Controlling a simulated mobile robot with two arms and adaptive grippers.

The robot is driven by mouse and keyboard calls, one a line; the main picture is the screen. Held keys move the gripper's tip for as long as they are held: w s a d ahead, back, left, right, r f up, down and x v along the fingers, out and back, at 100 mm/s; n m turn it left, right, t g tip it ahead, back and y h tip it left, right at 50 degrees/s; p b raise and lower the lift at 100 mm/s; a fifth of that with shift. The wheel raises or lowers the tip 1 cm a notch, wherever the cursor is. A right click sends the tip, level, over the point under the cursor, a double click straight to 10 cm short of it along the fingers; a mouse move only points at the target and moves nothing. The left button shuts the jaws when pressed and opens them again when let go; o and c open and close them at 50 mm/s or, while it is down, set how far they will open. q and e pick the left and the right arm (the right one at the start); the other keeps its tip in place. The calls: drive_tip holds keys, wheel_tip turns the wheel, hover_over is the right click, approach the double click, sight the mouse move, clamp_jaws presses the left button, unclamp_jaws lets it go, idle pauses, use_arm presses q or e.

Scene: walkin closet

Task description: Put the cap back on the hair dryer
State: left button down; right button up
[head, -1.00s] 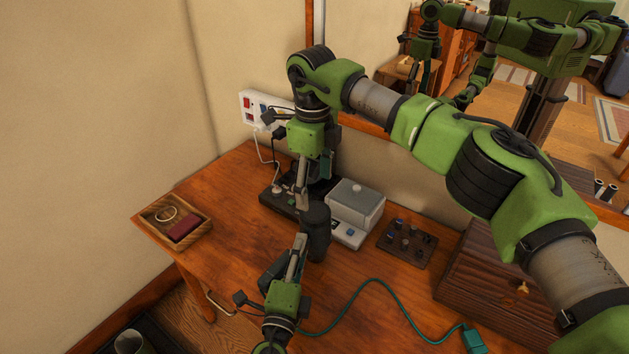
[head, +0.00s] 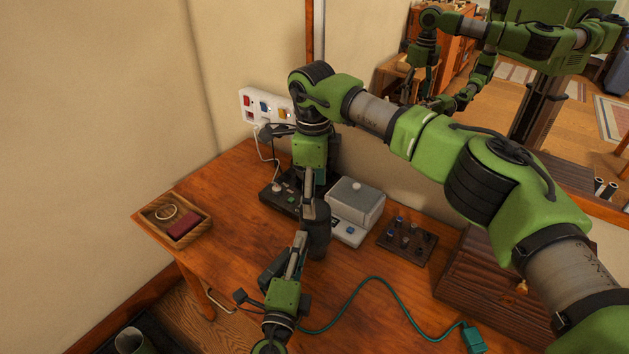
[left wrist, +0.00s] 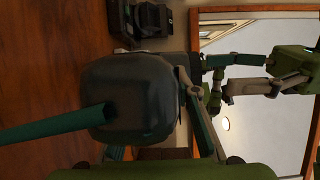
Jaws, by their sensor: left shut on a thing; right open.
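The hair dryer's dark grey rounded body (head: 318,232) is held above the front of the desk and fills the middle of the left wrist view (left wrist: 135,85). My left gripper (head: 299,243) is shut on it from the lower left. In the left wrist view, one teal-padded finger crosses its face and the other lies along its right side. My right gripper (head: 310,207) points down, open, at the dryer's upper left side. Whether it touches the dryer is unclear. I cannot make out the cap as a separate piece. My grippers partly hide the dryer.
A black switch box (head: 277,192) and a grey lidded box (head: 356,202) stand behind the dryer. A rack of small knobs (head: 406,242) is to the right. A wooden tray (head: 172,221) sits at the desk's left. A teal cable (head: 385,283) crosses the front right. A power strip (head: 262,107) hangs on the wall.

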use_arm(q)
drive_tip(key=shift+r, duration=0.15)
use_arm(e)
drive_tip(key=shift+f, duration=2.2)
drive_tip(key=c, duration=1.1)
drive_tip(key=shift+w, duration=0.1)
drive_tip(key=o, duration=1.3)
wheel_tip(320, 180, up, 12)
drive_tip(key=shift+a, duration=0.1)
